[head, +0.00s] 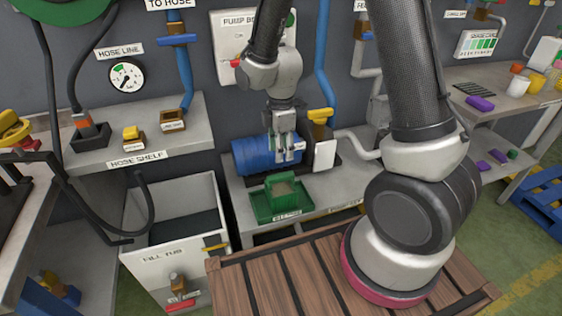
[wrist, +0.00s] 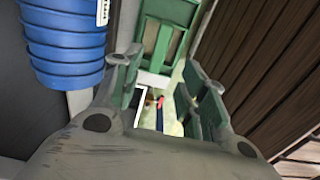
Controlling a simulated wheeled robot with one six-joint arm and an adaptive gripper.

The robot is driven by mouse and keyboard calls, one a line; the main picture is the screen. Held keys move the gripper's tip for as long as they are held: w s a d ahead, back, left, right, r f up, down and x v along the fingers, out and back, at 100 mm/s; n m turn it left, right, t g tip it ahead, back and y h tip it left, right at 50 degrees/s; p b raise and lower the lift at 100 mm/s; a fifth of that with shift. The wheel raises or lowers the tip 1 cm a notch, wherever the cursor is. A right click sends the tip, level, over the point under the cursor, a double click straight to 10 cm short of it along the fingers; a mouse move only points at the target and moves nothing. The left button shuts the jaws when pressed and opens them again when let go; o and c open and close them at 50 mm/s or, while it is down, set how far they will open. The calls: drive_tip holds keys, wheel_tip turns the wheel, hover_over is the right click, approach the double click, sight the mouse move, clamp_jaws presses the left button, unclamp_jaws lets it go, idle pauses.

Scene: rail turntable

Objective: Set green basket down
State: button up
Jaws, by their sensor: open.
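The green basket (head: 283,196) is a small box with a brownish inside. It stands upright in a wider, shallow green tray (head: 258,208) on the low grey bench. My gripper (head: 286,158) points down just above and behind the basket, in front of the blue cylinder. Its fingers are apart, with nothing seen held between them. In the wrist view the open gripper (wrist: 163,85) spans the lower middle. A green framed piece (wrist: 165,38) lies beyond the fingertips; I cannot tell whether it is basket or tray.
The blue cylinder (head: 254,156) lies close to the left of my gripper, and also shows in the wrist view (wrist: 62,45). A yellow-handled valve (head: 320,116) stands to the right. A white tub (head: 165,258) is at left. Wooden slats (head: 290,275) lie in front.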

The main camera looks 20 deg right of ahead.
drive_tip(key=s+d+r+m+t, duration=0.1)
drive_tip(key=s+d+r+m, duration=0.25)
drive_tip(key=r, duration=0.45)
drive_tip(key=s+d+r+m+t, duration=0.1)
drive_tip(key=s+d+r+m, duration=0.1)
drive_tip(key=d+r+m, duration=0.5)
drive_tip(key=s+d+r+m+t, duration=0.2)
drive_tip(key=s+d+r+m, duration=0.2)
drive_tip(key=s+r+m, duration=0.3)
drive_tip(key=s+r, duration=0.3)
drive_tip(key=s, duration=0.3)
drive_tip(key=shift+s+d, duration=0.2)
drive_tip(key=shift+s, duration=0.1)
drive_tip(key=shift+r+m, duration=0.1)
drive_tip(key=shift+m, duration=0.15)
drive_tip(key=shift+c, duration=0.7)
drive_tip(key=shift+d, duration=0.1)
